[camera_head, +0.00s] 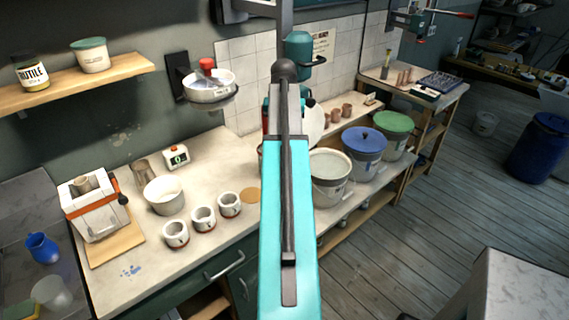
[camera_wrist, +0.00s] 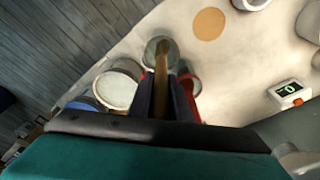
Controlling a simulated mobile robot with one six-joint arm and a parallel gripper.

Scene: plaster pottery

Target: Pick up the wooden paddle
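The wooden paddle seems to be the brown, stick-like piece (camera_wrist: 161,100) in the wrist view. It runs between the two dark fingers of my gripper (camera_wrist: 162,78), and its far end reaches over a round grey-rimmed container (camera_wrist: 154,44). I cannot tell whether the fingers touch it, or whether it stands in the container. In the head view my turquoise arm covers the middle, so neither the paddle nor my gripper shows there.
A red object (camera_wrist: 191,84) is close beside the right finger. A white bucket (camera_head: 331,170), a blue-lidded bucket (camera_head: 364,150) and a green-lidded bucket (camera_head: 394,132) stand right of my arm. White cups (camera_head: 203,218), a bowl (camera_head: 164,194) and a digital timer (camera_head: 176,157) are left.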

